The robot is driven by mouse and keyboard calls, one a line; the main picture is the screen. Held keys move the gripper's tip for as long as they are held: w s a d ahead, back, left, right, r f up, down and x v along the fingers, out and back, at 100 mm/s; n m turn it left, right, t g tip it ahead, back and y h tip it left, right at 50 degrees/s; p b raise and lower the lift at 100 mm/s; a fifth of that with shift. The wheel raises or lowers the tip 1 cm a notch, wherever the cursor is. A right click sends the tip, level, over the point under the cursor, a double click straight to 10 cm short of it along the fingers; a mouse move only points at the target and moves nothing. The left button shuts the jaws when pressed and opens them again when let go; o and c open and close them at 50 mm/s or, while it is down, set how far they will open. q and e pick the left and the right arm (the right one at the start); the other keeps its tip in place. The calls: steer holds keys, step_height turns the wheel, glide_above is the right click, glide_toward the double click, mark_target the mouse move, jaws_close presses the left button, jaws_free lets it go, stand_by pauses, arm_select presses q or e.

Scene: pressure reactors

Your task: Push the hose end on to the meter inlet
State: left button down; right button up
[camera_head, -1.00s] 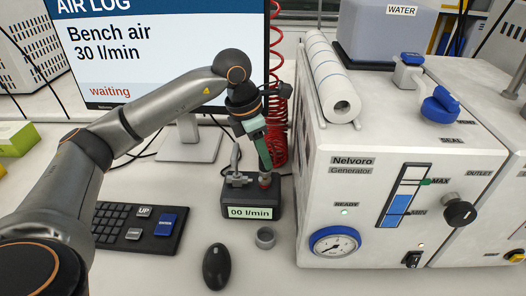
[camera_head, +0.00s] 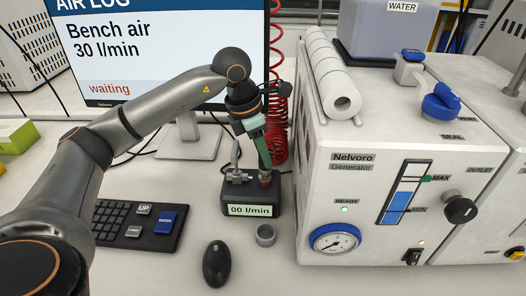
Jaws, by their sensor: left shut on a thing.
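The meter (camera_head: 250,210) is a dark box on the bench with a display reading "00 l/min". It has metal fittings on top, one at its left (camera_head: 236,177). My left gripper (camera_head: 264,168) points down over the meter's right side and is shut on a small reddish piece, likely the hose end (camera_head: 265,181), at the meter's top right. The fingers hide most of it, so I cannot tell whether it is seated on the inlet. The red coiled hose (camera_head: 279,130) hangs behind the gripper. My right gripper is not in view.
The white Nelvoro generator (camera_head: 345,190) stands close at the right. A grey ring-like piece (camera_head: 265,235) and a black mouse (camera_head: 216,264) lie in front of the meter. A keyboard (camera_head: 138,226) lies at the left. The monitor (camera_head: 165,50) behind reads "waiting".

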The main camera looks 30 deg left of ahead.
arm_select(q)
steer(key=shift+f+b, duration=0.45)
steer(key=shift+f, duration=0.2)
stand_by(0.3)
steer(key=shift+s+f, duration=0.15)
steer(key=shift+f, duration=0.15)
stand_by(0.3)
steer(key=c, duration=1)
jaws_free()
steer(key=shift+o, duration=1.4)
steer(key=o, duration=0.7)
steer(key=shift+r, duration=0.15)
steer(key=shift+r+p, duration=2.7)
steer(key=shift+r, duration=0.85)
